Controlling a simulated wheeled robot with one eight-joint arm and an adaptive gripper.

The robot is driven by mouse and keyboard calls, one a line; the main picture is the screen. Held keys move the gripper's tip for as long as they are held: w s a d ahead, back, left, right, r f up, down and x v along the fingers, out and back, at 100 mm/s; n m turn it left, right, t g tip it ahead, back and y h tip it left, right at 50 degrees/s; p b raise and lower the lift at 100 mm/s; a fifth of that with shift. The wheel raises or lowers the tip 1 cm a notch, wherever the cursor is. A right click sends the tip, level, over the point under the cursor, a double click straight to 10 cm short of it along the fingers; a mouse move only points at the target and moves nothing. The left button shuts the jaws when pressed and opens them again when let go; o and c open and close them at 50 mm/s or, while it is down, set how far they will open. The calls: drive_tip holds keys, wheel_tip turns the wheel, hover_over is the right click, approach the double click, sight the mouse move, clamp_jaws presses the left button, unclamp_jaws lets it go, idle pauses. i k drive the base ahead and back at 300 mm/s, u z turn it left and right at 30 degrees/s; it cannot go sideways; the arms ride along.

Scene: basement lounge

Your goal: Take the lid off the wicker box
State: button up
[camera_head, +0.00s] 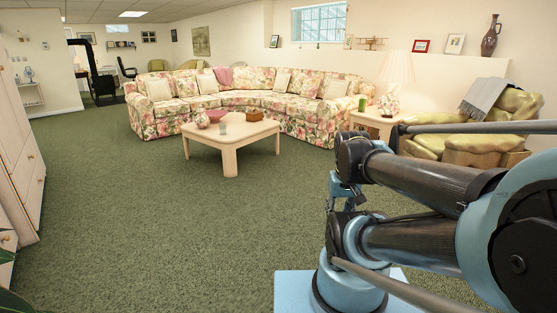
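A small brown box (255,116) sits on the right side of the wooden coffee table (230,140), far ahead of me. It looks like the wicker box, but it is too small to make out its weave or where its lid meets it. My folded arm fills the right of the view, well short of the table. A small dark and blue part at the arm's end, apparently my gripper (342,196), hangs beside the arm links. Its fingers are too small and partly hidden to tell open from shut. It is far from the box.
The coffee table also holds a reddish bowl (202,120), a pink item and a glass (223,127). A floral corner sofa (290,90) curves behind it. Open green carpet (150,230) lies before me.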

sight(259, 117)
drive_tip(key=z, duration=0.25)
drive_tip(key=i, duration=1.45)
drive_tip(key=z, duration=0.3)
drive_tip(key=i, duration=2.65)
drive_tip(key=u, duration=0.45)
drive_tip(key=i, duration=1.45)
drive_tip(key=u, duration=0.7)
drive_tip(key=i, duration=1.15)
drive_tip(key=u, duration=0.55)
drive_tip(key=i, duration=0.6)
drive_tip(key=u, duration=0.15)
